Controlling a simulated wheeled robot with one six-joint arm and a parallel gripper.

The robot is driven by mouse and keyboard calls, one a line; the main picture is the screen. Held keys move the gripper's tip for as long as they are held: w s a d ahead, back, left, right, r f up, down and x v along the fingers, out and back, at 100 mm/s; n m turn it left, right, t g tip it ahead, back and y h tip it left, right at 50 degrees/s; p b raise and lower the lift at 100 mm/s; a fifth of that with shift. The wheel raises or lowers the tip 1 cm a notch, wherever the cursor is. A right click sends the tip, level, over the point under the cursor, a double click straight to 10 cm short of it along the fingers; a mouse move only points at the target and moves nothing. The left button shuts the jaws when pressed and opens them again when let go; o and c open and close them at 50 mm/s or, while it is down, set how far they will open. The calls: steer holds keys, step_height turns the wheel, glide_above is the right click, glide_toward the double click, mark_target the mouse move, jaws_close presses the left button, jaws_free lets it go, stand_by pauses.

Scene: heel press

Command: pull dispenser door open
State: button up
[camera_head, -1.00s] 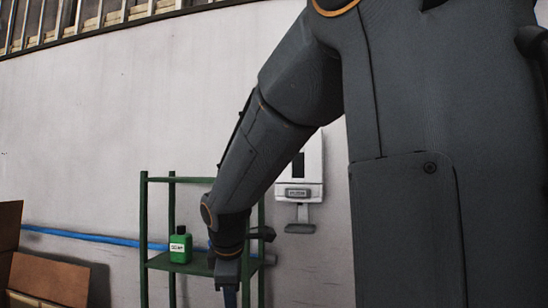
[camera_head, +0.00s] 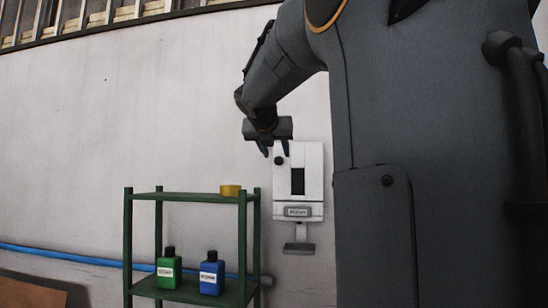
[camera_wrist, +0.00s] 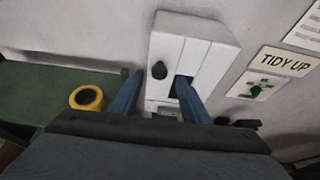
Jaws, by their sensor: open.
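The white dispenser (camera_head: 312,160) is mounted on the wall. It has a dark window (camera_head: 298,181) and a small dark knob (camera_head: 279,160) at the upper left of its front. Its door looks shut. My gripper (camera_head: 274,149) is open and empty, by the dispenser's upper left corner, close to the knob. In the wrist view, the knob (camera_wrist: 159,70) shows between the two blue fingertips (camera_wrist: 160,78) and a little beyond them, with no visible contact. The dispenser's lower front (camera_wrist: 160,104) is partly hidden by my gripper.
A green shelf (camera_head: 190,197) stands left of the dispenser, with a yellow roll (camera_head: 230,190) on top and a green bottle (camera_head: 169,269) and blue bottle (camera_head: 211,274) below. A grey spout or tray (camera_head: 299,248) hangs under the dispenser. A "TIDY UP" sign (camera_wrist: 285,62) is to its right.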

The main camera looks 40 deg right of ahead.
mark_target(278, 159)
steer(key=shift+p+x, duration=0.3)
steer(key=shift+x, duration=2.05)
jaws_close()
